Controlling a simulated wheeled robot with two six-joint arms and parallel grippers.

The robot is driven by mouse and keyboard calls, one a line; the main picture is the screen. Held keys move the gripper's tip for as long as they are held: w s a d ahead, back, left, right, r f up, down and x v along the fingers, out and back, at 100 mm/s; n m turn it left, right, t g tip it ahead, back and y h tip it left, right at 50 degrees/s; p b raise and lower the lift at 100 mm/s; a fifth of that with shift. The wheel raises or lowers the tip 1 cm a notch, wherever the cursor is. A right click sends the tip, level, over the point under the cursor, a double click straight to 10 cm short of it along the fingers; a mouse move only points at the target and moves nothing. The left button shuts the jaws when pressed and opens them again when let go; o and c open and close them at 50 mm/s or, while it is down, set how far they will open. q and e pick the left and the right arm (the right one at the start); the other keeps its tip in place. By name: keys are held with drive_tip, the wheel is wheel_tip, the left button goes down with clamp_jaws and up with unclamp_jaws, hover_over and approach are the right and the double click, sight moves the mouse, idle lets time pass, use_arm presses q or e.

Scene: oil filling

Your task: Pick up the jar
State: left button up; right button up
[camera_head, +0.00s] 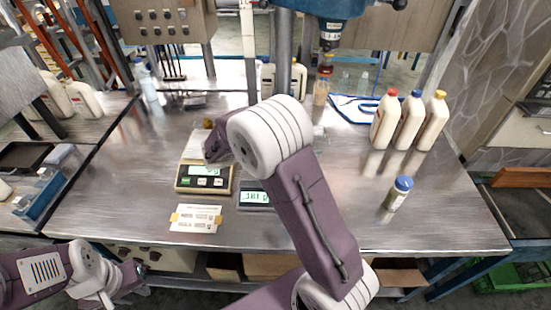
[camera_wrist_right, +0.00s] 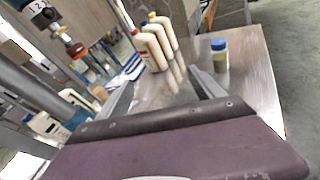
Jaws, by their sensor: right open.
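A small clear jar (camera_head: 394,199) with a blue lid and greenish contents stands upright on the right part of the metal table. In the right wrist view the jar (camera_wrist_right: 220,62) is at upper right, ahead of and beyond my right gripper (camera_wrist_right: 160,92), whose fingers are spread apart with nothing between them. The jar is apart from both grippers. In the head view my right arm crosses the middle of the table, and its fingers cannot be made out. My left gripper (camera_head: 128,281) is low at the left, in front of the table's edge; its jaw opening is unclear.
Several white bottles with coloured caps (camera_head: 409,121) stand behind the jar. A scale (camera_head: 203,180) and a second display (camera_head: 253,196) lie left of my right arm, near a label card (camera_head: 196,218). A drill-like machine (camera_head: 332,12) hangs at the back. The table around the jar is clear.

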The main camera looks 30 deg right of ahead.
drive_tip(key=w+a+f+n+t+b, duration=0.1)
drive_tip(key=w+a+f+n+t, duration=0.1)
drive_tip(key=w+a+f, duration=0.1)
drive_tip(key=w+a+f+n+t+h+b, duration=0.1)
drive_tip(key=w+a+f+n+t, duration=0.1)
drive_tip(key=w+a+f, duration=0.1)
drive_tip(key=w+a+f+n+t+h+b, duration=0.1)
drive_tip(key=w+a+f+n+t, duration=0.1)
drive_tip(key=w+a+f, duration=0.1)
drive_tip(key=shift+w+a+f, duration=0.4)
drive_tip(key=shift+a+f, duration=0.2)
drive_tip(key=shift+f, duration=0.05)
drive_tip(key=shift+s+r, duration=0.1)
drive_tip(key=shift+r, duration=0.05)
drive_tip(key=shift+d, duration=0.3)
drive_tip(key=x, duration=0.3)
drive_tip(key=shift+d, duration=0.2)
drive_tip(key=x, duration=0.5)
drive_tip(key=shift+w+d, duration=0.15)
drive_tip(key=shift+w, duration=0.1)
drive_tip(key=shift+c, duration=0.9)
drive_tip(key=c, duration=1.5)
use_arm(q)
wheel_tip(320, 180, down, 5)
drive_tip(key=shift+r, duration=0.1)
use_arm(e)
drive_tip(key=shift+o, duration=0.2)
